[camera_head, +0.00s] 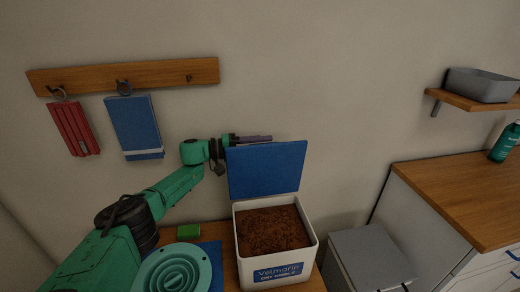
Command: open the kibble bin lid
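The kibble bin (241,259) is a white box with a "Velmarin" label on its front, standing on a wooden surface. Its blue lid (267,170) stands raised, close to upright at the back edge, and brown kibble (273,229) shows inside. My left gripper (254,139) is at the lid's upper left edge, its fingers reaching along the top. Whether the fingers touch the lid, and how far apart they are, cannot be told. My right gripper is not in view.
A teal ridged bowl (176,272) on a blue mat (216,256) and a small green block (188,232) are left of the bin. A grey box (368,260) stands at its right, then a wooden-topped cabinet (470,196). A hook rail (150,73) hangs on the wall.

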